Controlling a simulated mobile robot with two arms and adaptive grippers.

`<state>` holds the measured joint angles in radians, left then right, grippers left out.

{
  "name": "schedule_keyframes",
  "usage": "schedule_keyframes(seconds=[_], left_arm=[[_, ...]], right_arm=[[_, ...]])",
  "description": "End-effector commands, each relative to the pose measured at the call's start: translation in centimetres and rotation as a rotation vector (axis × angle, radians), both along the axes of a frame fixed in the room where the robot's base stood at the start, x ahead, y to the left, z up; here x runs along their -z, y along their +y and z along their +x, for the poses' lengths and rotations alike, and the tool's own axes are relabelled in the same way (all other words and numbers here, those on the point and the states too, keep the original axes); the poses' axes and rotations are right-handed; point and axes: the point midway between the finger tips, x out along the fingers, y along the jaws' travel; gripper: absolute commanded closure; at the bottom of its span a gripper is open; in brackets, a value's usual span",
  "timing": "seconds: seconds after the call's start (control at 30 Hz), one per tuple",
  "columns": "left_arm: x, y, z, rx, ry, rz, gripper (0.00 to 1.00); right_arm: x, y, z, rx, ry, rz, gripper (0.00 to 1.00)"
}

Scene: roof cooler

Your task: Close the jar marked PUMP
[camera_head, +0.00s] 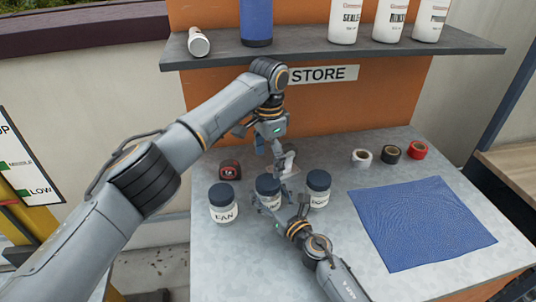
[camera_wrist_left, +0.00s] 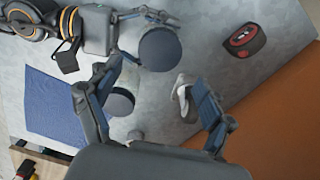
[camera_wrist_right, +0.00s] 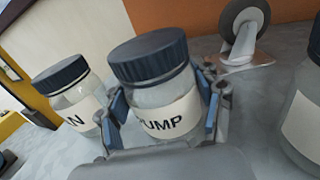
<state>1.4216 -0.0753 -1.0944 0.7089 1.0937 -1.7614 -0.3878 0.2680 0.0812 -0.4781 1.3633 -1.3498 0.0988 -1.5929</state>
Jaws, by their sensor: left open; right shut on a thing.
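The PUMP jar (camera_wrist_right: 160,105) is clear, with a dark blue lid (camera_wrist_right: 147,58) on its mouth and a white label. In the head view the jar (camera_head: 268,187) stands in the middle of three jars on the grey bench. I cannot tell how tight its lid is. My right gripper (camera_head: 272,205) is shut around the jar body; its fingers flank the label in the right wrist view. My left gripper (camera_head: 272,147) is open and empty, above and behind the jar. In the left wrist view the PUMP lid (camera_wrist_left: 160,48) lies beyond the left fingertips.
The FAN jar (camera_head: 223,203) stands left and the DOOR jar (camera_head: 318,188) right, both lidded. A caster (camera_head: 288,163) and a red tape measure (camera_head: 230,170) lie behind. A blue mat (camera_head: 422,222) and tape rolls (camera_head: 390,154) are right. A shelf (camera_head: 340,48) overhangs the back.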

Motion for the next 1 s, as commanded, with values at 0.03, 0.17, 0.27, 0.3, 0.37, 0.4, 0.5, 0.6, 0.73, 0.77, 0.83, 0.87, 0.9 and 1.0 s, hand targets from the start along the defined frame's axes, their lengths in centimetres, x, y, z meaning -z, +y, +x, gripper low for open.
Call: schedule_keyframes(seconds=[0.03, 0.17, 0.27, 0.3, 0.37, 0.4, 0.5, 0.6, 0.73, 0.77, 0.83, 0.87, 0.9, 1.0], left_arm=[[0.0, 0.0, 0.0, -0.094, 0.001, -0.001, 0.19], [-0.2, 0.0, 0.0, -0.354, 0.0, -0.001, 0.19], [-0.4, 0.0, 0.0, -0.554, -0.001, -0.002, 0.19], [-0.4, 0.0, 0.0, -0.634, -0.001, -0.001, 0.19], [-0.5, 0.0, 0.0, -0.755, -0.001, -0.002, 0.19], [-0.6, 0.0, 0.0, -0.834, 0.0, -0.001, 0.19], [-0.7, 0.0, 0.0, -1.035, 0.0, -0.001, 0.19], [-0.9, 0.1, 0.0, -1.227, -0.001, -0.001, 0.19], [-1.0, 0.1, 0.0, -1.438, 0.0, -0.001, 0.19], [-1.0, 0.1, -0.1, -1.477, 0.0, -0.001, 0.19], [-1.1, 0.1, -0.1, -1.556, 0.0, -0.001, 0.19], [-1.1, 0.1, -0.1, -1.584, -0.001, -0.001, 0.19], [-1.1, 0.1, -0.1, -1.614, -0.001, -0.001, 0.19], [-1.2, 0.1, -0.1, -1.663, -0.001, -0.001, 0.19]], right_arm=[[0.0, 0.0, 0.0, 0.001, 0.001, -0.001, 1.0], [0.0, 0.0, 0.0, 0.001, 0.0, 0.0, 1.0], [0.0, 0.0, 0.0, 0.001, 0.0, 0.0, 1.0], [0.0, 0.0, 0.0, 0.001, 0.0, 0.0, 1.0], [0.0, 0.0, 0.0, 0.001, 0.0, 0.0, 1.0], [0.0, 0.0, 0.0, 0.001, 0.0, 0.0, 1.0], [0.0, 0.0, 0.0, 0.001, 0.0, 0.0, 1.0], [0.0, 0.0, 0.0, 0.001, 0.0, 0.0, 1.0], [0.0, 0.0, 0.0, 0.001, 0.0, 0.0, 1.0], [0.0, 0.0, 0.0, 0.001, 0.0, 0.0, 1.0], [0.0, 0.0, 0.0, 0.001, 0.0, 0.0, 1.0], [0.0, 0.0, 0.0, 0.001, 0.0, 0.0, 1.0], [0.0, 0.0, 0.0, 0.001, 0.0, 0.0, 1.0], [0.0, 0.0, 0.0, 0.001, 0.0, 0.0, 1.0]])
